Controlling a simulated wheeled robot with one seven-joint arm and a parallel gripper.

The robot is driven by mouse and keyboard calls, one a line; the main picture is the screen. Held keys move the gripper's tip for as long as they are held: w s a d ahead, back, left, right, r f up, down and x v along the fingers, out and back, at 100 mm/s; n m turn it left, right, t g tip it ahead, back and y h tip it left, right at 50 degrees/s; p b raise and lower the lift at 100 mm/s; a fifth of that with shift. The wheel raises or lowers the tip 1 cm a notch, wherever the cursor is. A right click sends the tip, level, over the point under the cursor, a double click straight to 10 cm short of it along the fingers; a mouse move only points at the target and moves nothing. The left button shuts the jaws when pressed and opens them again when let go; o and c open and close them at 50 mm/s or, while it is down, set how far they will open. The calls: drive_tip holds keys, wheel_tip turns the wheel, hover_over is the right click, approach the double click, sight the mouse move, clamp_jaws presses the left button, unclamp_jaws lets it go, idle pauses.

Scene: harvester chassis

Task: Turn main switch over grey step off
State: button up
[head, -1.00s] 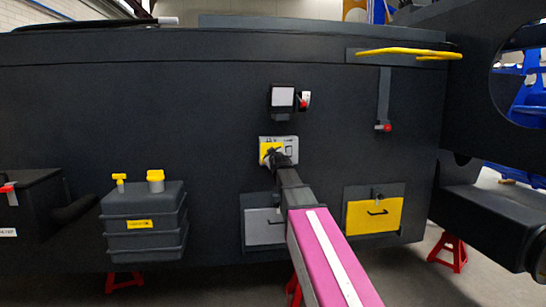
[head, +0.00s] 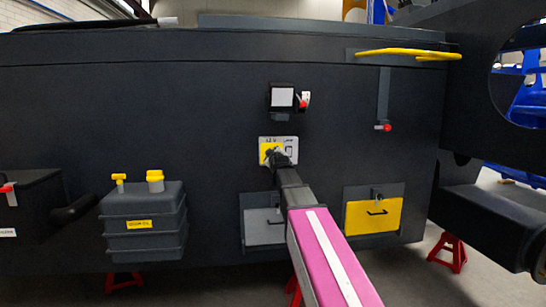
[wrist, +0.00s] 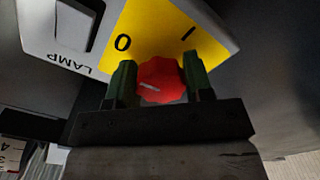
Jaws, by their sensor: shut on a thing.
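The main switch is a red knob (wrist: 162,80) on a yellow field of a pale plate (wrist: 225,35), with "0" and "I" marks. In the wrist view my gripper (wrist: 161,83) has its green fingers on either side of the knob, shut on it. A short white line on the knob lies toward its lower left. In the head view the plate (head: 293,142) is on the dark chassis wall above the grey step (head: 262,230). My gripper (head: 274,157) covers the knob there.
A lamp rocker (wrist: 75,25) is beside the knob on the same plate. A black box with a red-tipped part (head: 283,97) is above the plate. A yellow step (head: 374,215) is at the right, a grey tank (head: 143,220) at the left.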

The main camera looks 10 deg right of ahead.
drive_tip(key=o, duration=0.9)
drive_tip(key=shift+s, duration=0.1)
drive_tip(key=s, duration=1)
drive_tip(key=shift+s, duration=0.35)
drive_tip(key=shift+f, duration=0.15)
